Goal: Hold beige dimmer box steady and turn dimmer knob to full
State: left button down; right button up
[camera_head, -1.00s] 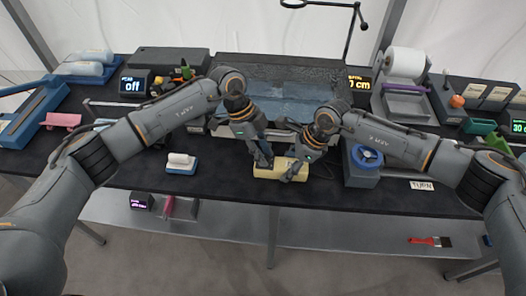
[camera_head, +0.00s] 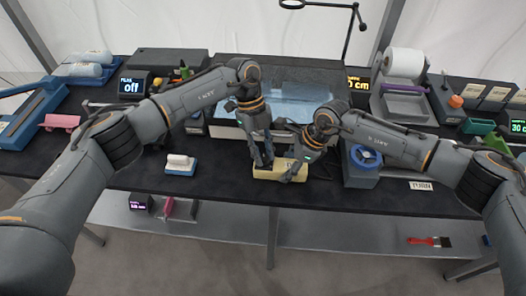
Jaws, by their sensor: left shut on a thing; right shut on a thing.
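The beige dimmer box (camera_head: 272,173) lies near the front edge of the dark table, in the middle. My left gripper (camera_head: 263,164) points down onto the box's top left part and is shut, apparently on the dimmer knob, which its fingers hide. My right gripper (camera_head: 291,178) comes in from the right and is shut on the right part of the box. The two grippers are close together, and the box's right end is partly covered.
A glass-topped tank or panel (camera_head: 290,97) glows pale blue behind the box. A blue handwheel (camera_head: 366,157) on a grey block stands close on the right. A white and blue block (camera_head: 180,164) lies to the left. Dark table between is bare.

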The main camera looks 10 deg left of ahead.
dwell(0.4)
pick_arm(q)
jog(key=c, duration=1.1)
grip_release()
jog(key=n+h, duration=0.1)
jog(key=n, duration=0.2)
jog(key=shift+s+a+n+t, duration=0.1)
jog(key=shift+n+t, duration=0.2)
jog(key=shift+t, duration=0.1)
jog(key=n, duration=0.2)
jog(key=n+t, duration=0.1)
jog(key=n, duration=0.1)
jog(key=shift+s+t+h, duration=0.1)
jog(key=shift+t+h, duration=0.2)
jog(key=v, duration=1.2)
